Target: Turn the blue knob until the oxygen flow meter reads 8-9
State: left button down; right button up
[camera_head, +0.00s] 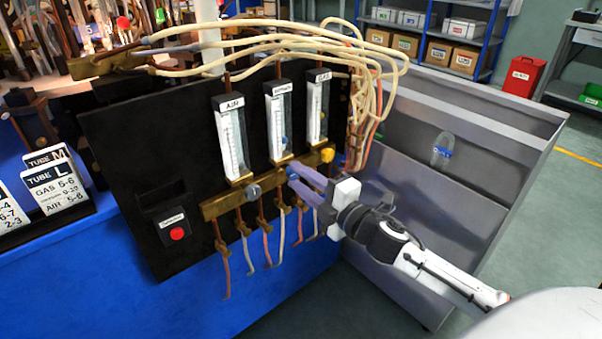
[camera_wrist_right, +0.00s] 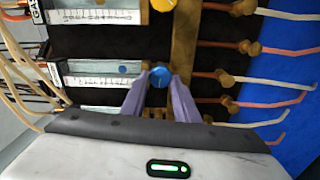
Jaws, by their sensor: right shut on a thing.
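The oxygen flow meter (camera_head: 281,122) is the middle one of three upright clear tubes on the black panel; its label is blurred. A small blue float shows in its lower part, but the scale is too small to read. The blue knob (camera_wrist_right: 158,76) sits below this tube on the brass bar. My right gripper (camera_head: 298,178) reaches in from the right with its two purple fingers closed on the blue knob. In the right wrist view the fingers (camera_wrist_right: 160,83) stand on both sides of the knob, and the oxygen tube (camera_wrist_right: 95,70) lies to its left. My left gripper is out of view.
The air flow meter (camera_head: 231,138) and gas flow meter (camera_head: 318,107) flank the oxygen tube. A grey knob (camera_head: 253,191) and a yellow knob (camera_head: 327,155) sit on the brass bar (camera_head: 222,203). Hoses hang below. A metal cabinet (camera_head: 430,190) stands close on the right.

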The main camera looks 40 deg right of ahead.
jog(key=shift+n+p, duration=0.4)
jog(key=shift+n, duration=1.1)
jog(key=o, duration=1.1)
jog(key=shift+c, duration=0.2)
jog(key=shift+s, duration=0.15)
jog(key=s, duration=1)
jog(key=shift+d, duration=0.35)
